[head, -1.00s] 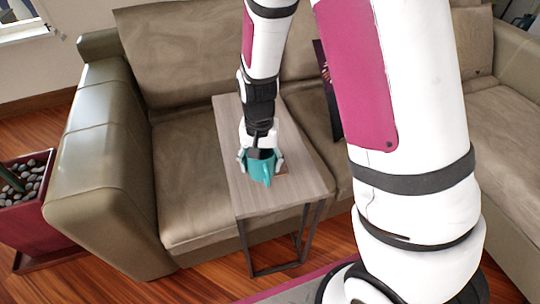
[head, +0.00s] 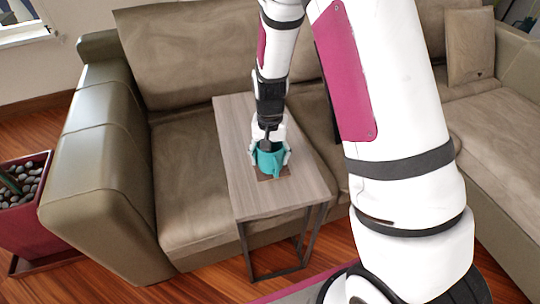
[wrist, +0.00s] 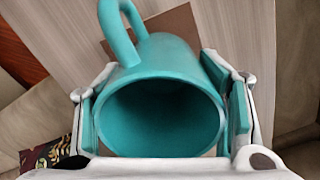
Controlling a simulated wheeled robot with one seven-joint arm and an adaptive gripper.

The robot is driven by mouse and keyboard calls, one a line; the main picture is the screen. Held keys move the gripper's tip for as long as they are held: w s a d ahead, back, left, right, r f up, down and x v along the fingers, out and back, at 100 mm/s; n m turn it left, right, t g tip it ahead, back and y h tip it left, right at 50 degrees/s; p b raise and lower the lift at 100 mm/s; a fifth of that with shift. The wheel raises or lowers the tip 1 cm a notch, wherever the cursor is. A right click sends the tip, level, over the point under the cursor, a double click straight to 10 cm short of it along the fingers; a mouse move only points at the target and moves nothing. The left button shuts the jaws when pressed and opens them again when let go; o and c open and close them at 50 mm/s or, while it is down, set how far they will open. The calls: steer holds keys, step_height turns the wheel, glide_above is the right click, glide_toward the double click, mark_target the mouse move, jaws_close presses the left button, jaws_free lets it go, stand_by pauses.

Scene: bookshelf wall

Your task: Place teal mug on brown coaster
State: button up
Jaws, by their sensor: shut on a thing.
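The teal mug (head: 270,160) is held in my gripper (head: 270,157) over the small side table. My gripper is shut on the mug, with a finger on each side of it. In the wrist view the mug (wrist: 160,70) has its open mouth toward the camera and its handle pointing to the upper left. The brown coaster (head: 284,173) lies on the table and is mostly hidden by the mug. It also shows in the wrist view (wrist: 178,24) behind the mug. I cannot tell whether the mug's base touches the coaster.
The side table (head: 245,197) has a light wood top on thin dark legs, and its top is otherwise clear. A brown sofa (head: 185,180) surrounds it behind and to the left. A red planter (head: 25,225) with stones stands at the far left.

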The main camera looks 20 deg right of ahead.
steer(key=shift+f, duration=0.1)
steer(key=o, duration=1.4)
steer(key=shift+o, duration=0.2)
step_height(320, 180, up, 12)
steer(key=p, duration=0.2)
steer(key=shift+r+p, duration=0.25)
steer(key=shift+p, duration=0.05)
